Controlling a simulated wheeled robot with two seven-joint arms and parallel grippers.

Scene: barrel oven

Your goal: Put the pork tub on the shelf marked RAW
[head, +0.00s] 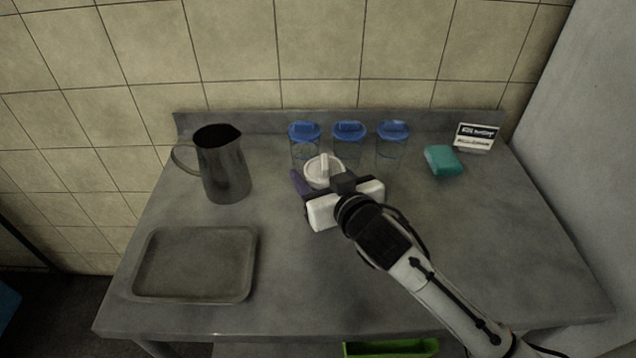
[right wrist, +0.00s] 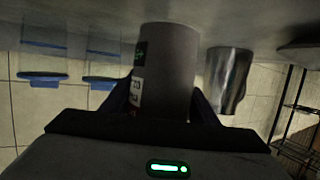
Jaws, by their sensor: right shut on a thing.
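A tub with a white lid and a raised handle (head: 323,168) stands on or just above the steel counter. My right gripper (head: 326,180) is shut on it from the near side. In the right wrist view, which is upside down, the tub's plain grey body (right wrist: 168,65) sits between the two fingers. The shelf marked RAW is not identifiable. My left gripper is not in view.
Several containers stand on the counter: blue-lidded clear jars (head: 348,140) close behind the tub and a metal jug (head: 222,165) to its left. A tray (head: 192,296) lies front left. A teal block (head: 443,160) and small sign (head: 475,137) are back right. A dark rack (right wrist: 297,115) shows beyond.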

